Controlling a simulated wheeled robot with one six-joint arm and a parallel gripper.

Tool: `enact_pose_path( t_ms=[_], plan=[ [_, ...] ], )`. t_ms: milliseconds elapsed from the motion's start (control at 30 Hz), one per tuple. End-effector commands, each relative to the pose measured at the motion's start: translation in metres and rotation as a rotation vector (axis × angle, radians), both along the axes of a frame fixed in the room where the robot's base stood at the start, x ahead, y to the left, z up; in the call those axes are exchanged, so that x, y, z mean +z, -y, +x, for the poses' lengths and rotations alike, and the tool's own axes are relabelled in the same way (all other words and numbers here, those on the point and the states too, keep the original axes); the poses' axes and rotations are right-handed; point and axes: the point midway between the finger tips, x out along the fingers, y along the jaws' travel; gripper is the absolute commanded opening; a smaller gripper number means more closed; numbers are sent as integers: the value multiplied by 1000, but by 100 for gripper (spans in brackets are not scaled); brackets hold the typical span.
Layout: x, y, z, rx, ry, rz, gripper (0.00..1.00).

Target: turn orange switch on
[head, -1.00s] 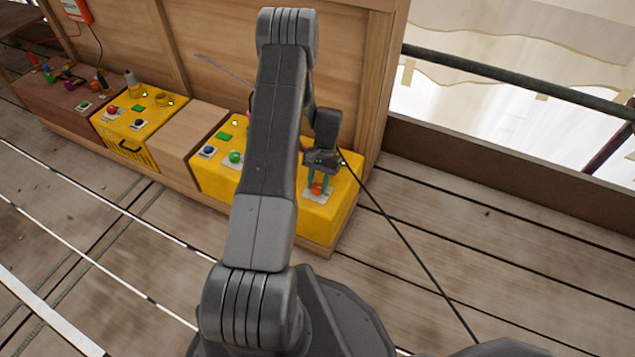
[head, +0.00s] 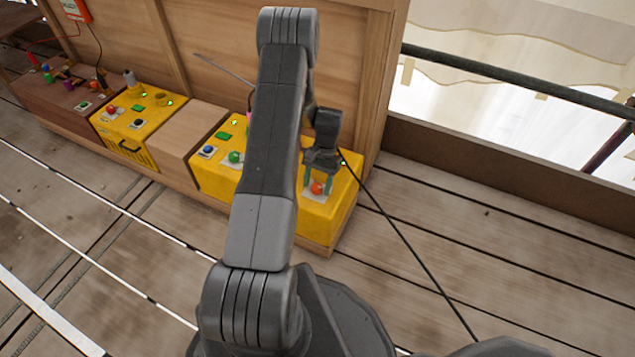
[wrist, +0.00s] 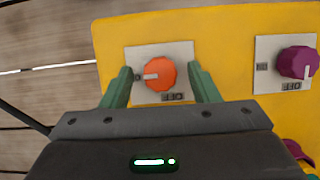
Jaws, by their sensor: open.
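The orange switch (wrist: 161,74) is a round knob on a pale plate (wrist: 181,53) set in a yellow panel. Its pale pointer mark points left in the wrist view. In the head view the orange switch (head: 317,188) sits near the right end of the yellow box (head: 318,228). My gripper (wrist: 160,80) is open, with one green finger on each side of the knob. Whether the fingers touch it I cannot tell. In the head view my gripper (head: 317,183) is above the box's right end, fingers pointing down at the switch.
A purple knob (wrist: 298,62) on its own plate is to the right in the wrist view. Green (head: 235,157) and blue (head: 207,151) controls are farther left on the box. A wooden wall (head: 345,80) stands behind. The plank floor in front is clear.

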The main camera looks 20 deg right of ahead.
Motion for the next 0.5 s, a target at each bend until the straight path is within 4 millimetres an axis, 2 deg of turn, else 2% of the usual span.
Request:
enact_pose_path(
  t_ms=[167,500],
  plan=[
    [14,4,4,0,2,-1,55],
    [84,26,22,0,3,-2,55]
  ],
)
